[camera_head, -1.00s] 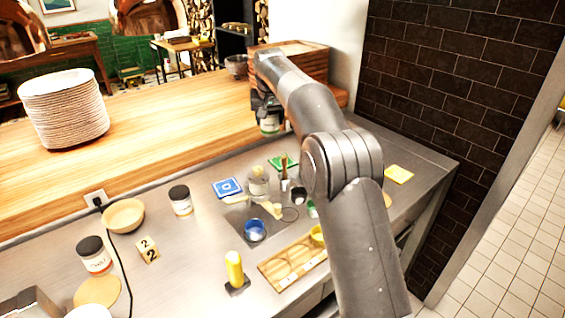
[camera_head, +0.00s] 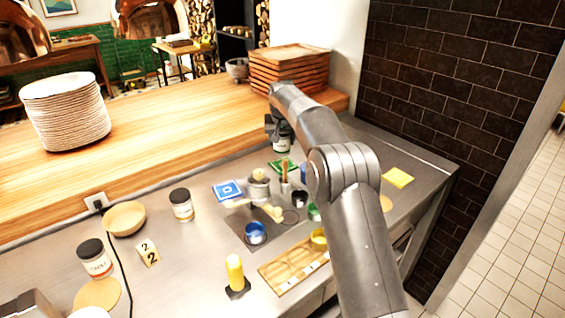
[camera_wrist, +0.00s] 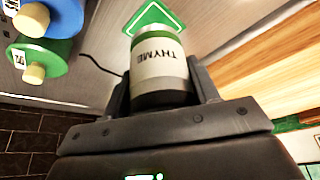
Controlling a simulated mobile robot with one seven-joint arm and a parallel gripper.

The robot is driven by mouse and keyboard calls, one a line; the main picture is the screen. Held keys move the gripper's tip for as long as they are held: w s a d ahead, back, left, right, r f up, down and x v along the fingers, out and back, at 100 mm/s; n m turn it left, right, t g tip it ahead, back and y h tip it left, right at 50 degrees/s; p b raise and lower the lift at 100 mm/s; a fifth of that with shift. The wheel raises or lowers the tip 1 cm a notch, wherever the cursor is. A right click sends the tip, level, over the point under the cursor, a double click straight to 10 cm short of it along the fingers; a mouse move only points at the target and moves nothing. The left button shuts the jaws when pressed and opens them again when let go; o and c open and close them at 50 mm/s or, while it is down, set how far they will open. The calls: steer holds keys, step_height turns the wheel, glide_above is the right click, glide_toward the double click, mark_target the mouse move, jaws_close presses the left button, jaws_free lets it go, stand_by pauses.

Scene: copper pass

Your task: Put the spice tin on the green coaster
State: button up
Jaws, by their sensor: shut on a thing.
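The spice tin is a white jar with a dark lid and a green band, and its label reads THYME; it fills the middle of the wrist view (camera_wrist: 160,68). My gripper (camera_wrist: 163,88) is shut on it, one finger on each side. In the head view my gripper (camera_head: 277,128) holds the tin (camera_head: 282,146) just above and behind the green coaster (camera_head: 276,165). The green coaster, with a white border line, also shows beyond the tin in the wrist view (camera_wrist: 150,14). Whether the tin touches it is unclear, but it looks apart. My arm hides part of the counter.
A blue card (camera_head: 228,190) lies left of the coaster. A wooden ledge (camera_head: 180,125) runs behind. A yellow sheet (camera_head: 397,178) lies right on bare counter.

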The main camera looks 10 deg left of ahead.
step_height(320, 180, down, 8)
steer(key=shift+r, duration=0.1)
stand_by(0.4)
steer(key=o, duration=1.1)
steer(key=shift+f, duration=0.2)
steer(key=shift+r, duration=0.15)
